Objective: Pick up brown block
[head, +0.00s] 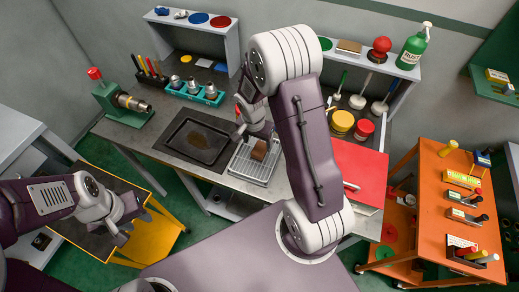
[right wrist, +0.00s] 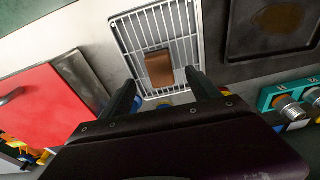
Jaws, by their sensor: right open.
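The brown block (head: 259,149) stands on a wire rack (head: 246,171) on the bench, right of a dark tray. It also shows in the right wrist view (right wrist: 159,69), near one end of the rack. My right gripper (right wrist: 163,86) is open and empty. In the right wrist view its two dark fingers are spread to either side of the block's line, with the block beyond their tips. In the head view my right arm hides part of this gripper. My left gripper (head: 128,222) is at the lower left, far from the block; its finger opening is unclear.
A dark tray (head: 186,150) lies left of the rack, and a red panel (head: 359,172) lies to the right. A teal holder (head: 193,96) with metal fittings and a green vise (head: 112,99) stand on the left of the bench. An orange table (head: 427,211) is at the right.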

